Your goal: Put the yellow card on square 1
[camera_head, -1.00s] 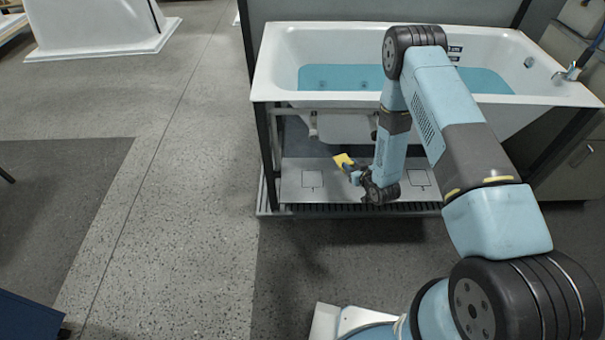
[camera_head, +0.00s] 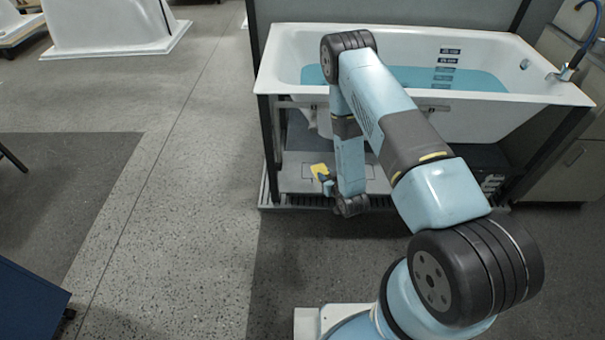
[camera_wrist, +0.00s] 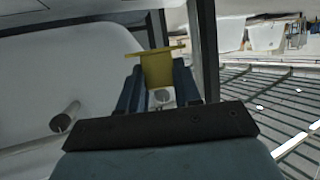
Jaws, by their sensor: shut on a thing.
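The yellow card (camera_head: 320,171) is at the tip of my gripper (camera_head: 328,183), in front of the bathtub frame and above the pale shelf (camera_head: 296,180) under the tub. In the wrist view the yellow card (camera_wrist: 159,68) stands out beyond the two dark fingers of my gripper (camera_wrist: 160,88), which are shut on it. On the shelf, part of an outlined square (camera_head: 312,168) shows behind the card; my card and arm cover much of it. No number can be read on it.
The white bathtub (camera_head: 290,60), holding blue water, overhangs the shelf. A dark post (camera_head: 269,135) stands at the shelf's left. A slotted grating (camera_head: 300,201) runs along the front edge. Dark boxes (camera_head: 490,165) are under the tub at right.

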